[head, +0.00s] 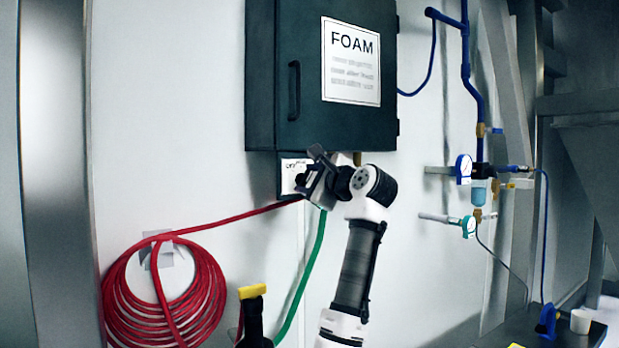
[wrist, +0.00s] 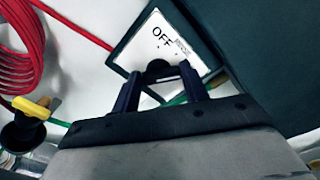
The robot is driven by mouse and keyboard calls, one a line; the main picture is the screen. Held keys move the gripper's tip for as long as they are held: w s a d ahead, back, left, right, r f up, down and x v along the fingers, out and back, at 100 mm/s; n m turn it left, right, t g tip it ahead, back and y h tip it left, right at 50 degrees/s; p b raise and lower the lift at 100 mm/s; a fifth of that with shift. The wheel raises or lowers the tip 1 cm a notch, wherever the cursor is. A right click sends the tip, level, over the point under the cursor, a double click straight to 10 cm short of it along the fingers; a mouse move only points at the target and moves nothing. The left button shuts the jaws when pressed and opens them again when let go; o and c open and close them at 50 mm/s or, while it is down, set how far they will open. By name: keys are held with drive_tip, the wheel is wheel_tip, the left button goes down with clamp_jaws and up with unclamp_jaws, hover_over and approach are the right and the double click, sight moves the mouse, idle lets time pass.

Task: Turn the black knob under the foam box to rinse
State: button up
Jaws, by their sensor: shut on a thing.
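The dark foam box (head: 270,75), with a white FOAM label (head: 351,62), hangs on the wall. Under it is a white dial plate (head: 290,168), partly hidden by my gripper in the head view. In the wrist view the plate (wrist: 152,30) shows the word OFF, with smaller print too blurred to read. The black knob (wrist: 158,68) sits between my gripper's two fingers. My gripper (wrist: 160,82) is shut on the knob; in the head view my gripper (head: 303,178) is at the plate. The knob's pointing direction cannot be told.
A red hose coil (head: 165,295) hangs at the left, its line running to the plate. A green hose (head: 303,275) hangs below the box. A yellow-topped black item (head: 253,310) stands low in front. Pipes with gauges (head: 464,168) are on the right wall.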

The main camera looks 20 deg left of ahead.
drive_tip(key=n+p, duration=0.1)
drive_tip(key=n, duration=0.5)
drive_tip(key=shift+p, duration=0.3)
drive_tip(key=shift+a+f, duration=0.1)
idle(0.3)
drive_tip(key=o, duration=1)
drive_tip(key=shift+s, duration=0.1)
drive_tip(key=b+v, duration=0.5)
drive_tip(key=v, duration=0.8)
drive_tip(key=shift+s+d, duration=0.2)
drive_tip(key=shift+d, duration=0.1)
